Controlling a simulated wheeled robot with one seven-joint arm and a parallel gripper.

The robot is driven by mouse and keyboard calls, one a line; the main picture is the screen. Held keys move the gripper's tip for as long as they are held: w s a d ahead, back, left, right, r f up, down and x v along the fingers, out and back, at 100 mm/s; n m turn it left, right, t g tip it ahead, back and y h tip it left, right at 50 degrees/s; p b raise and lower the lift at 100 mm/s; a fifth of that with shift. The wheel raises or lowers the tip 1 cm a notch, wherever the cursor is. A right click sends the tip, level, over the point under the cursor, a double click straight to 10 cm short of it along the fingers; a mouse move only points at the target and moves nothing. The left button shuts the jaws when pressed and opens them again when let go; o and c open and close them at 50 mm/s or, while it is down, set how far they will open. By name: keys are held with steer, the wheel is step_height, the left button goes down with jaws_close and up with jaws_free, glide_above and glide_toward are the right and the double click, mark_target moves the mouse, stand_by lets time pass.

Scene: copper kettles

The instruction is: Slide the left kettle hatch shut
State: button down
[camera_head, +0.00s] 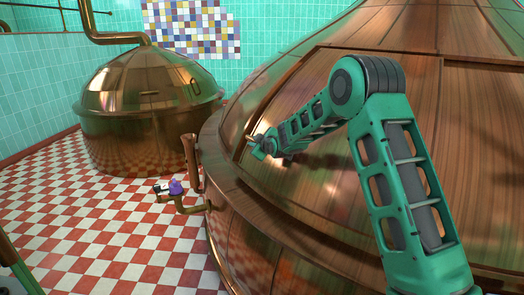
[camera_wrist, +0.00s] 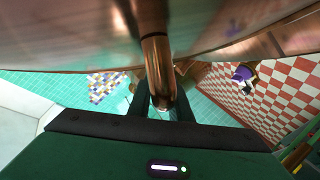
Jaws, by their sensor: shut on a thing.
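A large copper kettle (camera_head: 270,240) fills the right of the head view. A framed hatch panel (camera_head: 305,95) lies on its sloping top; my arm hides part of it. My gripper (camera_head: 258,146) is at the left edge of this hatch area. In the wrist view, my gripper (camera_wrist: 161,108) has its two dark fingers on either side of a copper handle (camera_wrist: 156,65), shut on it. The handle rises toward the copper surface at the top of that view. I cannot tell how far the hatch stands open.
A smaller copper kettle (camera_head: 148,105) with a bent pipe stands at the back left. A purple object (camera_head: 176,187) sits by a copper pipe (camera_head: 192,208) beside the large kettle. Teal tiled walls (camera_head: 35,75) stand behind.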

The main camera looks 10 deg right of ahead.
mark_target(248, 136)
steer(key=shift+m+h, duration=0.3)
steer(key=shift+h, duration=0.1)
steer(key=w, duration=0.1)
steer(key=w+a, duration=0.1)
steer(key=w, duration=0.2)
steer(key=shift+w+a+r, duration=0.3)
steer(key=shift+a+r, duration=0.05)
steer(key=shift+w+a+r, duration=0.3)
steer(key=shift+w+a, duration=0.05)
steer(key=shift+a, duration=0.1)
steer(key=c, duration=1.6)
jaws_free()
steer(key=shift+a+f, duration=0.1)
steer(key=shift+a, duration=0.05)
steer(key=shift+c, duration=0.2)
steer(key=shift+f, duration=0.15)
steer(key=shift+s, duration=0.15)
steer(key=v, duration=1)
steer(key=shift+s, duration=0.2)
